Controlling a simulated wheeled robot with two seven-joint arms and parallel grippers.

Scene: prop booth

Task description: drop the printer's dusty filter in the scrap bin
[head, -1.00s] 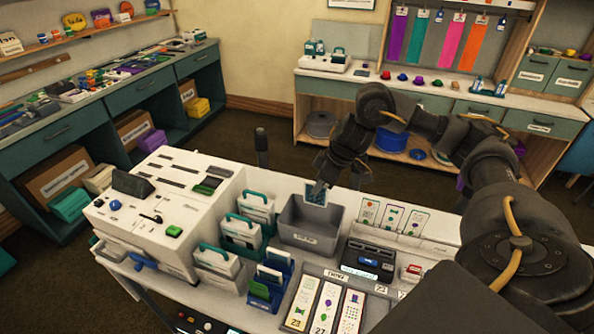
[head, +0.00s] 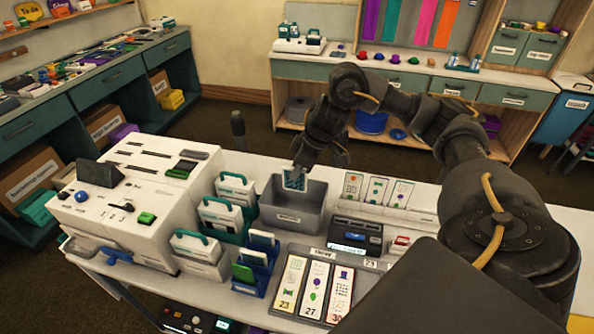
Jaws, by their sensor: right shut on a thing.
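My right gripper (head: 300,166) is shut on the dusty filter (head: 295,178), a small flat piece with a teal patterned face and a pale frame. The filter hangs upright over the grey scrap bin (head: 290,219), with its lower part at about rim height. I cannot tell whether its lower edge is inside the bin. The bin is an open grey box with a label on its front, standing on the white table. The white printer (head: 125,205) stands at the left of the table. My left gripper is not in view.
White cartridges with teal handles (head: 220,215) stand between the printer and the bin. Right of the bin are a dark device (head: 355,235) and several upright cards (head: 377,188). A tray of printed strips (head: 316,290) lies in front.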

